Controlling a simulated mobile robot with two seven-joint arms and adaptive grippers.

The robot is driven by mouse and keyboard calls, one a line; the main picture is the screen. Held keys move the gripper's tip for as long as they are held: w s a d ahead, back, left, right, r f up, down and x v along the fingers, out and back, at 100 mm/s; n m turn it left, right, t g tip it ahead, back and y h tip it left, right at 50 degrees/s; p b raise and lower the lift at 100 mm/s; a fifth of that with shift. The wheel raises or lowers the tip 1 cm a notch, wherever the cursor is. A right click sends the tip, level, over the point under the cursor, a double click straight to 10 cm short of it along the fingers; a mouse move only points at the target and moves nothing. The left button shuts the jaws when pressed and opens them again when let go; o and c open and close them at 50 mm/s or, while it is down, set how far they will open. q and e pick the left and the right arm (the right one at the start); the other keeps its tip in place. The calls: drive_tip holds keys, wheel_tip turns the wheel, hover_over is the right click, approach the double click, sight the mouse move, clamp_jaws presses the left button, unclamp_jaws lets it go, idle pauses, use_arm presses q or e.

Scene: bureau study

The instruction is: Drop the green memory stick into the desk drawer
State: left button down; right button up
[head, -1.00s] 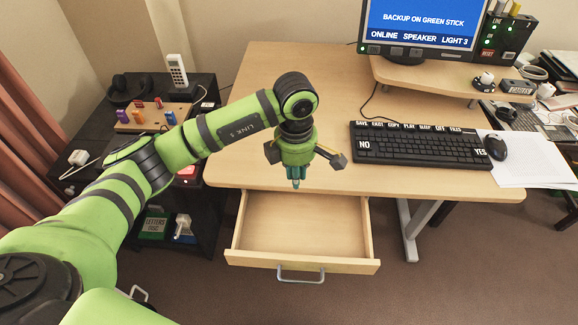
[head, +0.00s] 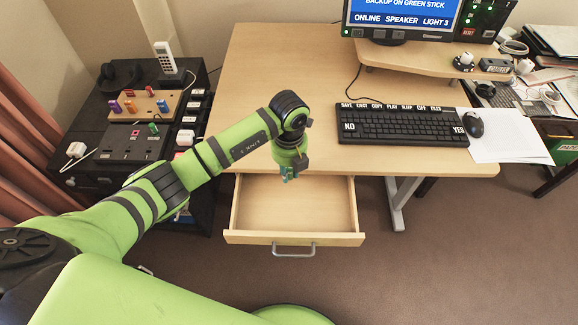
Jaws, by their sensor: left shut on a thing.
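My left gripper (head: 289,174) is above the back part of the open drawer, near the desk's front edge. It is shut on a small teal-green piece, the green memory stick (head: 287,173), which shows only in part between the fingers. The desk drawer (head: 294,238) is pulled out under the wooden desk, and its visible inside is empty. Its grey handle (head: 294,250) faces the front. My right gripper is not in view.
A black keyboard (head: 402,127), mouse (head: 475,125) and papers (head: 510,150) lie on the desk's right side. A monitor (head: 405,15) stands behind. The desk's left top is clear.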

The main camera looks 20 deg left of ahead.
use_arm(q)
wheel_tip(320, 180, down, 5)
drive_tip(key=b, duration=0.4)
drive_tip(key=c, duration=1.1)
unclamp_jaws()
drive_tip(key=shift+o, duration=0.2)
drive_tip(key=shift+r, duration=0.1)
drive_tip(key=shift+w+a, duration=0.1)
drive_tip(key=shift+r, duration=0.25)
drive_tip(key=r, duration=1.1)
drive_tip(key=shift+s+r, duration=0.2)
